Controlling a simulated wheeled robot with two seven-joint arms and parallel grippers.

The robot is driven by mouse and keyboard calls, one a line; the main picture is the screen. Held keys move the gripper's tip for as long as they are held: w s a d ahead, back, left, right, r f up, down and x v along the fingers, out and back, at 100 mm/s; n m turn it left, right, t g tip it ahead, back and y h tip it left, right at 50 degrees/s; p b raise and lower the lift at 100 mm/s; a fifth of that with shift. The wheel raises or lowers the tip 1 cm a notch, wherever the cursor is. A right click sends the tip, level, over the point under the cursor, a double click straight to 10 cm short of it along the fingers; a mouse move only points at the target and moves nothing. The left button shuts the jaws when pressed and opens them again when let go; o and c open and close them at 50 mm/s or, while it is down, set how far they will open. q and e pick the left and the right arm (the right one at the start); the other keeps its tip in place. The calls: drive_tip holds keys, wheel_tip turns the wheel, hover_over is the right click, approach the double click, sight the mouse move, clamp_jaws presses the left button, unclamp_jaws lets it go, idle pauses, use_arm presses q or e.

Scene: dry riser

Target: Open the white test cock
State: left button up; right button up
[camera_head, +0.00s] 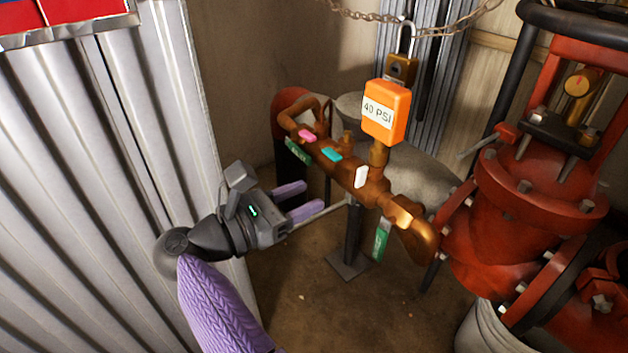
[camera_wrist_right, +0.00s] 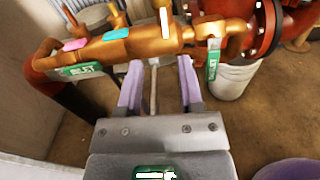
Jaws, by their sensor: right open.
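The white test cock (camera_head: 361,176) is a small white handle on the copper pipe assembly (camera_head: 388,197), near its right end. In the right wrist view the white handle (camera_wrist_right: 165,22) shows at the top, beyond the fingertips. My right gripper (camera_head: 306,197) has two purple fingers. It is open and empty, to the left of and a little below the white handle, apart from it. In the right wrist view its fingers (camera_wrist_right: 160,64) point toward the copper pipe. My left gripper is in neither view.
A pink handle (camera_head: 307,135) and a teal handle (camera_head: 331,154) sit left of the white one. An orange "40 PSI" box (camera_head: 386,109) stands above the pipe. Green tags hang below, one at the right (camera_head: 381,240). Red valves (camera_head: 530,220) fill the right; corrugated metal (camera_head: 80,180) the left.

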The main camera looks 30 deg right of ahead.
sight(358, 173)
drive_tip(key=d+b, duration=0.1)
drive_tip(key=d, duration=0.7)
drive_tip(key=shift+d+r, duration=0.15)
drive_tip(key=shift+d, duration=0.2)
drive_tip(key=shift+d+r+b, duration=0.1)
drive_tip(key=shift+d+b, duration=0.2)
drive_tip(key=shift+d, duration=0.05)
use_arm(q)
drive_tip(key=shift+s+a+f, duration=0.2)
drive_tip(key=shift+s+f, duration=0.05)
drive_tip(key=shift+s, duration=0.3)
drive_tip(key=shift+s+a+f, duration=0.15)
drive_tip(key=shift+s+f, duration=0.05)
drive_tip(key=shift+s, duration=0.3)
use_arm(e)
drive_tip(key=shift+c, duration=0.3)
clamp_jaws()
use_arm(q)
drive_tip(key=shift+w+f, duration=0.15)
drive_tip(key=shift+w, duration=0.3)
use_arm(e)
drive_tip(key=shift+w, duration=0.1)
